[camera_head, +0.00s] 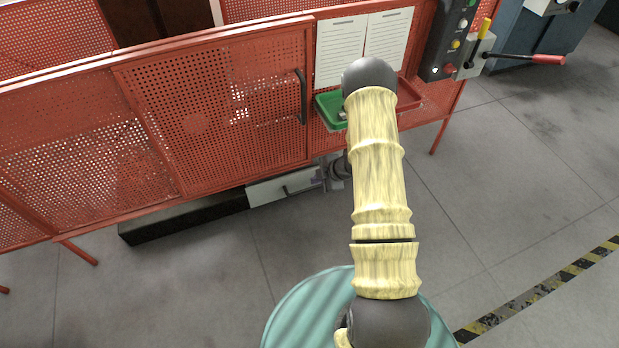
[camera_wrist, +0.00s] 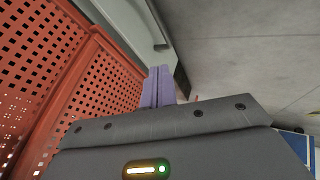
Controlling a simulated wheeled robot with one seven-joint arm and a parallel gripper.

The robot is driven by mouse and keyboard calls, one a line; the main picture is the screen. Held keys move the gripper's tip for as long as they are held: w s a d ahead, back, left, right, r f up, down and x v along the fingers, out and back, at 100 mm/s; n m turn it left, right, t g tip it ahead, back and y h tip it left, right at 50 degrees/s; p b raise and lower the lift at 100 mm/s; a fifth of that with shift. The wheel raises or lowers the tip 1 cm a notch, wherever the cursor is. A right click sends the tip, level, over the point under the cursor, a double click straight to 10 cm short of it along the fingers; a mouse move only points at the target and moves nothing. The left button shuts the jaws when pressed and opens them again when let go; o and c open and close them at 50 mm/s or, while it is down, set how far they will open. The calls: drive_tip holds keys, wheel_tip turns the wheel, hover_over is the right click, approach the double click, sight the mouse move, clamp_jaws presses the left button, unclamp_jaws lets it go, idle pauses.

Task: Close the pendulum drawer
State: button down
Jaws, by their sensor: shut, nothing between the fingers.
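A low light-grey panel (camera_head: 280,187) with a small dark handle sits under the red mesh guard, at the end of a long black base (camera_head: 185,217). It appears to be the pendulum drawer; how far it stands open I cannot tell. In the wrist view a pale grey panel (camera_wrist: 128,25) with a dark bar lies just beyond my fingers. My gripper (camera_wrist: 158,86) has purple fingers, shut together and empty, pointing toward that panel. In the head view my gripper (camera_head: 323,178) is low by the panel's right end, partly hidden behind my arm. Contact is not clear.
Red perforated guards (camera_head: 220,110) with a dark upright handle (camera_head: 301,97) stand above the panel. A green tray (camera_head: 330,109), paper sheets (camera_head: 341,50) and a control box with a red-tipped lever (camera_head: 546,59) are at the right. Grey floor (camera_head: 500,190) is free in front.

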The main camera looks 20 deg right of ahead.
drive_tip(key=shift+s+d+r, duration=0.25)
drive_tip(key=shift+s+r, duration=0.05)
drive_tip(key=shift+r, duration=0.2)
